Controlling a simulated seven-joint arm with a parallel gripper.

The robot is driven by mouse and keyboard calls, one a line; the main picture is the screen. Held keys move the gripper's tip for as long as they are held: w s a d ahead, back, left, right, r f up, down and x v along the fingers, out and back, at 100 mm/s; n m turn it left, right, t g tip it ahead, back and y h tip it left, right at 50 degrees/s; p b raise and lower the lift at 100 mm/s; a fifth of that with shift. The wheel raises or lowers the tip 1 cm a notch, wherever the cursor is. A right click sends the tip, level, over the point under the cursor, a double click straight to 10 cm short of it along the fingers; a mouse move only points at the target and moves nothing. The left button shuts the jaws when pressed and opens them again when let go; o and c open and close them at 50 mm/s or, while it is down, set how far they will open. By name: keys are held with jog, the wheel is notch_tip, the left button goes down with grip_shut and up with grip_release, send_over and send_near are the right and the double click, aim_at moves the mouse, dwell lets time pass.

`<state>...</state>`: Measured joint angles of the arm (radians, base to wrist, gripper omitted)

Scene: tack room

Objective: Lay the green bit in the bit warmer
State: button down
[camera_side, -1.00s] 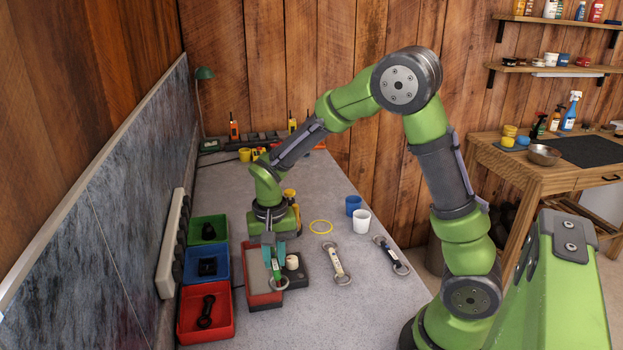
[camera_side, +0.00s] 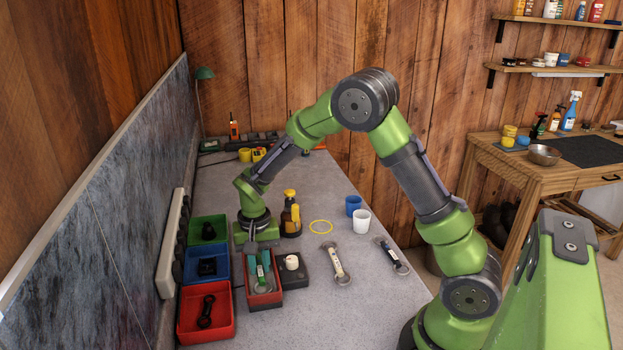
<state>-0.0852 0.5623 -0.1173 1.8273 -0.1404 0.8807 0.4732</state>
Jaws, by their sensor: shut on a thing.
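My gripper (camera_side: 259,264), with teal fingers, points down over a narrow red tray with a grey inside (camera_side: 277,299), which looks like the bit warmer. The fingers are shut on the green bit (camera_side: 262,277), whose green middle shows between them. Its silver ring end (camera_side: 262,289) points toward the camera, within the tray's outline. The far end of the bit is hidden by my gripper. I cannot tell whether the bit touches the tray floor.
A dark box with a white knob (camera_side: 292,262) adjoins the tray on the right. Green (camera_side: 221,222), blue (camera_side: 223,254) and red (camera_side: 229,326) bins stand left. Two other bits (camera_side: 335,263) (camera_side: 391,255) lie right.

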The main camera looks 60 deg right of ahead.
aim_at(260, 267)
jog(key=c, duration=1.3)
grip_release()
notch_tip(260, 267, up, 12)
jog(key=shift+s+a+r+n+t+y, duration=0.35)
jog(key=shift+s+a+r+n+t, duration=0.75)
jog(key=shift+s, duration=2)
jog(key=shift+s+a+r+n+t+y, duration=0.1)
jog(key=shift+s+r+n+t+y, duration=0.35)
jog(key=shift+s+r+t, duration=1.55)
jog(key=shift+s+a+r+n+t+y, duration=0.2)
jog(key=shift+s+a+r+n+t, duration=1.05)
jog(key=shift+s, duration=2.95)
jog(key=shift+d+r+m+g, duration=0.3)
jog(key=shift+d+r+g, duration=0.25)
jog(key=shift+d+g, duration=0.15)
